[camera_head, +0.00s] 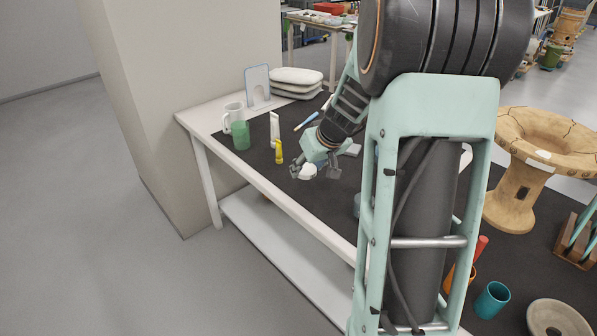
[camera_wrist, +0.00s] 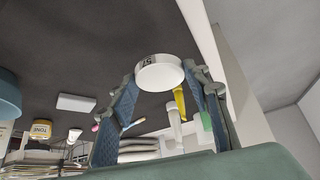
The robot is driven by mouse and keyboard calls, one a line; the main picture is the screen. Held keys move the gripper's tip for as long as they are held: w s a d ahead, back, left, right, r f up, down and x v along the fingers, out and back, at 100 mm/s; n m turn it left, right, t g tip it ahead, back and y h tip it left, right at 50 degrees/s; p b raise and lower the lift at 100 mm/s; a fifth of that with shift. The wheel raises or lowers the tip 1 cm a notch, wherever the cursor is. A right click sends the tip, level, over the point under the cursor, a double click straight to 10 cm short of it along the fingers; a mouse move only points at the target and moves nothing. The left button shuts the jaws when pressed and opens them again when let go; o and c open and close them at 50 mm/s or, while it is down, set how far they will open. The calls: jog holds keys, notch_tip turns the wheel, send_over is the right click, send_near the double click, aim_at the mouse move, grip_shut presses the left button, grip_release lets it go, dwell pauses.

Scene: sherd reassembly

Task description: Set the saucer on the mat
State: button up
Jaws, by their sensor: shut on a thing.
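My gripper (camera_head: 316,172) is over the left part of the dark-covered table, fingers pointing down. It is shut on a small white round piece (camera_head: 308,171), which also shows between the fingertips in the wrist view (camera_wrist: 160,75), with a dark printed mark on its side. I cannot tell whether this piece is the saucer. A beige round dish with a hollow centre (camera_head: 558,318) lies at the lower right in the head view. The dark mat (camera_head: 262,155) covers most of the tabletop. Whether the held piece touches it is unclear.
A yellow bottle (camera_head: 279,152), a white upright piece (camera_head: 274,128), a green cup (camera_head: 241,135) and a white mug (camera_head: 233,113) stand left of my gripper. A large cracked clay vessel (camera_head: 520,190) and a teal cup (camera_head: 492,300) are at right. A wall adjoins the table's left end.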

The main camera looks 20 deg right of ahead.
aim_at(309, 187)
jog(key=shift+w+d+f, duration=0.3)
jog(key=shift+w+f, duration=0.1)
jog(key=shift+f, duration=0.2)
jog(key=shift+w+d+f, duration=0.3)
jog(key=shift+w+f, duration=0.05)
jog(key=shift+f, duration=0.2)
jog(key=shift+w+f+b, duration=0.1)
jog(key=shift+f+b, duration=0.55)
jog(key=shift+f, duration=0.95)
jog(key=shift+f, duration=0.15)
jog(key=o, duration=1.2)
jog(key=shift+d+r, duration=0.1)
jog(key=shift+r, duration=0.4)
jog(key=p+v, duration=0.2)
jog(key=v, duration=0.9)
jog(key=shift+s+r, duration=0.1)
jog(key=shift+s, duration=0.2)
